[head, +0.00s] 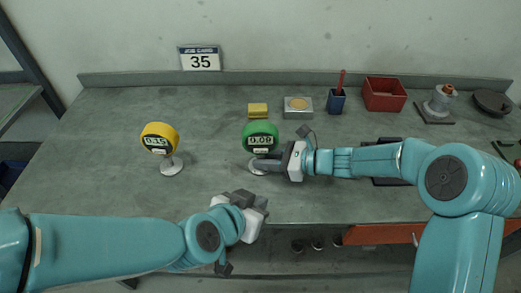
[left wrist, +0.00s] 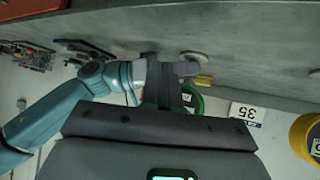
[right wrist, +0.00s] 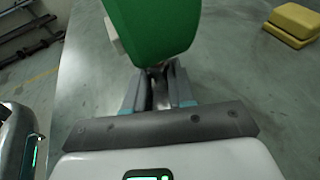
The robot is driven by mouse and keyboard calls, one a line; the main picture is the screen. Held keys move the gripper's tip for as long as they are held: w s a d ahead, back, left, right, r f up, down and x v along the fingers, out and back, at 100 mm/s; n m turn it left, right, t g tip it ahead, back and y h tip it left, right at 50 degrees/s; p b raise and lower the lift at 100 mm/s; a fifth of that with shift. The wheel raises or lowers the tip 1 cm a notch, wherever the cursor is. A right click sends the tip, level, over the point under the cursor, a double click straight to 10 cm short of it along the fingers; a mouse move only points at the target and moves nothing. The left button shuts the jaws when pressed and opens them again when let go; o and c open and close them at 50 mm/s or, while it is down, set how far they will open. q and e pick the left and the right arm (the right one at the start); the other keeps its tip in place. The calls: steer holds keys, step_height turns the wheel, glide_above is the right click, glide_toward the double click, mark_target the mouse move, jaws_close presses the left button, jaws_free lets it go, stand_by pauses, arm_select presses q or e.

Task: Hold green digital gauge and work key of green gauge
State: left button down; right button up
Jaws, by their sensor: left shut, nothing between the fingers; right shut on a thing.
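The green digital gauge (head: 260,130) stands upright on its round base on the bench, its display reading about 0.09. A pale key strip (head: 261,151) shows low on its face. In the right wrist view the green gauge's body (right wrist: 155,28) rises just beyond my right gripper (right wrist: 156,92). That gripper (head: 264,164) comes in from the right and is shut on the gauge's stem below the head. My left gripper (head: 243,199) is shut and empty, in front of the gauge and apart from it. In the left wrist view its fingers (left wrist: 165,80) partly hide the green gauge (left wrist: 192,100).
A yellow gauge (head: 160,138) stands to the left. A yellow block (head: 258,110), a metal box (head: 298,107), a blue cup (head: 336,102) and a red bin (head: 384,95) line the back. A card reading 35 (head: 200,58) is behind. The bench (head: 100,175) between the gauges is clear.

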mark_target(261, 151)
arm_select(q)
steer(key=shift+w+d+r+t, duration=0.1)
steer(key=shift+w+r+t, duration=0.2)
steer(key=shift+r+t, duration=0.35)
steer(key=shift+w, duration=4.4)
steer(key=shift+w, duration=0.45)
steer(key=shift+w, duration=0.35)
steer(key=shift+s, duration=0.8)
